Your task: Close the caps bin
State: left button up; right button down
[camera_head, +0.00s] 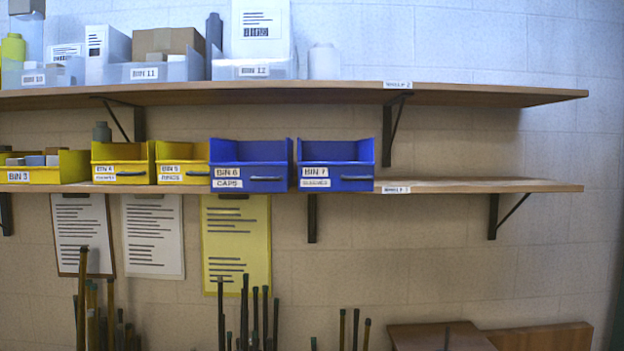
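The caps bin (238,177) is a blue open-topped bin labelled "BIN 6" and "CAPS", with a dark handle on its front. It sits on the lower shelf, left of the middle of the head view. Its front hangs down over the shelf's front edge, so it stands further out than the yellow bins. Its contents are hidden behind the front wall. Neither of my grippers is in view.
A similar blue bin 7 (338,178) stands just right of it, and yellow bins (182,172) stand to the left. The lower shelf (480,186) is clear on the right. Papers (236,245) hang below, above several upright rods (245,310).

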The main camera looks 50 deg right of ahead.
aim_at(235, 166)
jog(key=z, duration=1.4)
